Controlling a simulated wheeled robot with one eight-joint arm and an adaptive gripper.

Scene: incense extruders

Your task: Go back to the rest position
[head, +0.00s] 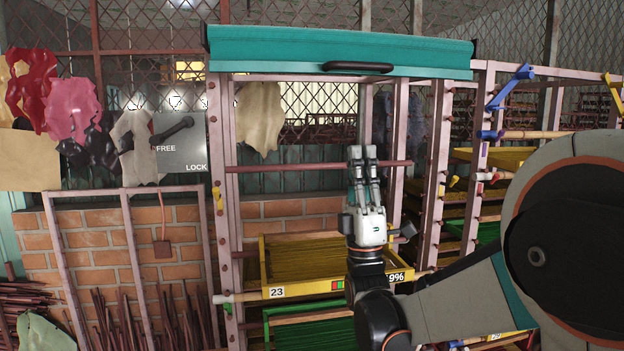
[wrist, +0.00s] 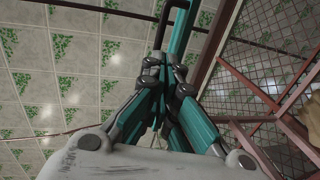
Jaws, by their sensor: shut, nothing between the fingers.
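My gripper (head: 363,155) points straight up in the middle of the head view, in front of the rack. Its fingers are shut with nothing between them. In the wrist view my gripper (wrist: 172,95) is seen from its base, aimed toward the tiled ceiling. The fingertips are apart from the rack's horizontal bar (head: 290,167) as far as the head view lets me tell.
A yellow tray (head: 275,292) marked 23 and a green tray (head: 305,312) sit below. A FREE/LOCK panel (head: 185,150) is left. Side racks with trays stand right.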

